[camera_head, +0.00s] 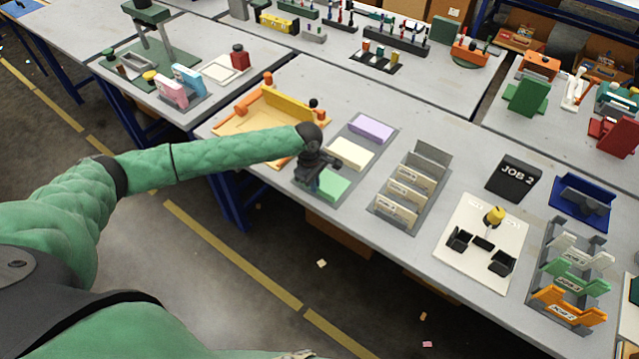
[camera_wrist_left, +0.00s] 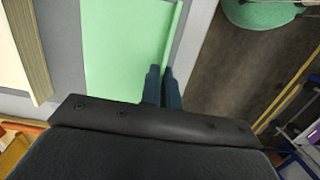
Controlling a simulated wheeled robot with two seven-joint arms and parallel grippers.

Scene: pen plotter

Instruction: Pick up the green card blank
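The green card blank (camera_head: 332,184) lies flat at the near end of a grey tray (camera_head: 353,190), its left part hidden behind my left gripper (camera_head: 312,183). In the left wrist view the green card blank (camera_wrist_left: 125,45) fills the upper middle, with a narrow green strip along its right edge. My left gripper (camera_wrist_left: 162,88) is at that edge, its two dark fingers close together where the strip ends. I cannot tell whether they are shut on the edge or just either side of it. My right gripper is not in view.
Cream card blanks (camera_head: 350,153) and lilac card blanks (camera_head: 371,127) lie farther along the same tray. An orange tray (camera_head: 243,119) stands left of it, and a grey rack with cards (camera_head: 410,190) stands right. The table's front edge is close to the green card.

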